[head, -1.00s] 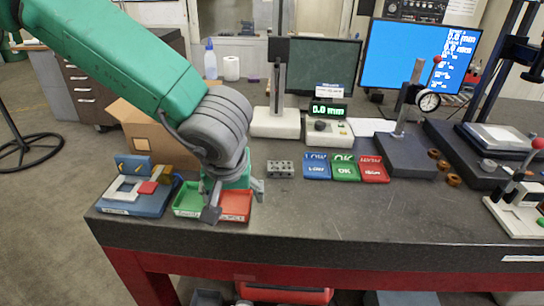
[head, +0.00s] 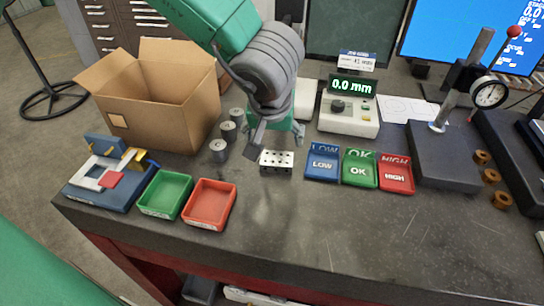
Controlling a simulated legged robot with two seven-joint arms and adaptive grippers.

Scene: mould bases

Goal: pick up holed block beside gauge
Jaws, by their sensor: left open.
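The holed block (head: 277,162), a small grey metal block with dark holes in its top, lies flat on the dark bench in the head view. It is left of the blue LOW tray and in front of the digital gauge (head: 348,116), which reads 0.0 mm. My left gripper (head: 277,147) is open, just behind and above the block, its fingers spread toward either side. I cannot tell whether a finger touches the block. The wrist hides part of the bench behind. My right gripper is not in view.
LOW (head: 322,166), OK (head: 359,170) and HIGH (head: 396,176) trays stand to the right. Grey cylinders (head: 218,151) and a cardboard box (head: 155,100) are left. Green (head: 165,196) and red (head: 209,207) bins stand front left. The front bench is clear.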

